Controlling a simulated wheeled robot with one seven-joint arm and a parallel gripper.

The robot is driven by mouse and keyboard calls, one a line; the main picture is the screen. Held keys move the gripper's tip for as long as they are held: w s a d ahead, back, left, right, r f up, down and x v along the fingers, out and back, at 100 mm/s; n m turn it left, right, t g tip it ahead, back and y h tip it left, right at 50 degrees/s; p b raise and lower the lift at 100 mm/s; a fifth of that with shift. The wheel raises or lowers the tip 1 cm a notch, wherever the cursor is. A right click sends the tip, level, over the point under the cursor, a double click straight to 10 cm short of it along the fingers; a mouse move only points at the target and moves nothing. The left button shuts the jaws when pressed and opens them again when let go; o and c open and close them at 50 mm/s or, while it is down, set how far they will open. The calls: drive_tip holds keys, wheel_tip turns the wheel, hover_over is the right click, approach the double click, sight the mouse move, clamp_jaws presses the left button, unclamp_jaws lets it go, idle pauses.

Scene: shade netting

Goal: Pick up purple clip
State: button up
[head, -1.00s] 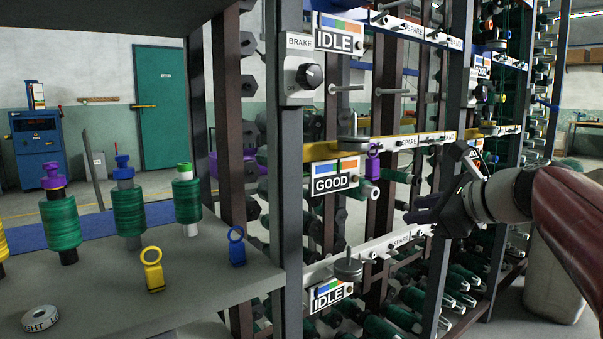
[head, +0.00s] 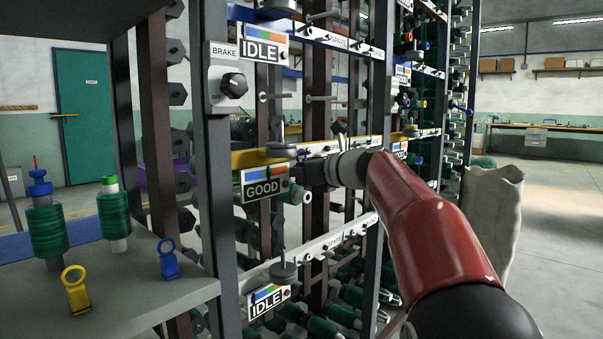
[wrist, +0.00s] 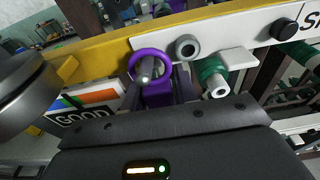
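The purple clip shows in the wrist view with its upright ring (wrist: 133,66) at the yellow and white rail and its body (wrist: 158,98) below. It stands around a pale peg tip in the ring's middle. My gripper (wrist: 160,86) has its dark fingers on either side of the clip body, apart and looking open. In the head view my gripper (head: 308,170) is at the rack beside the GOOD sign, and the clip is mostly hidden behind it.
The GOOD sign (head: 264,185) and a round grey knob (wrist: 25,90) are close left of my gripper. A green spool (wrist: 212,72) and a grey ring (wrist: 187,47) are close right. Yellow (head: 76,288) and blue (head: 168,258) clips stand on the left shelf.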

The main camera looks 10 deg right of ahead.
clamp_jaws()
drive_tip(key=shift+r, duration=0.1)
drive_tip(key=f+v, duration=0.1)
drive_tip(key=v, duration=1.7)
drive_tip(key=shift+f, duration=0.3)
drive_tip(key=shift+r+p, duration=0.25)
drive_tip(key=shift+p, duration=0.05)
drive_tip(key=shift+s, duration=0.15)
drive_tip(key=f+p+v, duration=0.1)
drive_tip(key=v, duration=0.6)
drive_tip(key=shift+s+d, duration=0.35)
drive_tip(key=shift+d, duration=0.05)
